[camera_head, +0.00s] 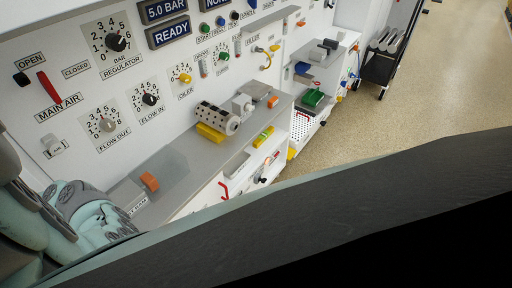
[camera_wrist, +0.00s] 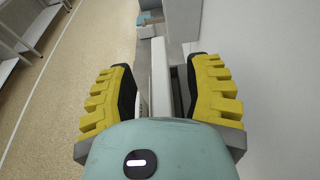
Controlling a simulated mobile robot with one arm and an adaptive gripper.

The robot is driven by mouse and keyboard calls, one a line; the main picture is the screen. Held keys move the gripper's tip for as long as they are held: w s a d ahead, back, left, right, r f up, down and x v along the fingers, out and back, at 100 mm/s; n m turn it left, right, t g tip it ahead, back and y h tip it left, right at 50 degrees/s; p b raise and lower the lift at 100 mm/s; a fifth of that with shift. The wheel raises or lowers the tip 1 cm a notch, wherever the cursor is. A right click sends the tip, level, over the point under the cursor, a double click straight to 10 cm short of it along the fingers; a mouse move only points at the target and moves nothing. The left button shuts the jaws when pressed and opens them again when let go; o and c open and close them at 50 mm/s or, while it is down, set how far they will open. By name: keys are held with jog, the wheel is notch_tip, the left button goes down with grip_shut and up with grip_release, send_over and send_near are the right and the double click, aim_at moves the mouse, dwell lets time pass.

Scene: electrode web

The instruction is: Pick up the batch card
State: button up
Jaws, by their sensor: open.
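My gripper (camera_wrist: 160,92) is open in the wrist view, with a yellow ridged finger on each side. A white upright strip (camera_wrist: 160,72) and a grey surface beside it show between and beyond the fingers. I cannot tell whether any of this is the batch card. In the head view a small label ending in "CARD" (camera_head: 137,206) sits on the front edge of the grey shelf (camera_head: 190,175), right beside my teal wrist. I cannot make out the batch card itself; my wrist covers that end of the shelf.
An orange block (camera_head: 149,181) stands on the shelf near my wrist. A cylinder with holes (camera_head: 217,118) and a yellow block (camera_head: 211,133) lie farther along. The white wall panel behind carries dials and a red lever (camera_head: 49,87). Open floor (camera_head: 400,110) lies to the right.

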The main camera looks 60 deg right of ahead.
jog(key=shift+a+f, duration=0.1)
jog(key=shift+a, duration=0.3)
jog(key=shift+o, duration=0.5)
grip_shut()
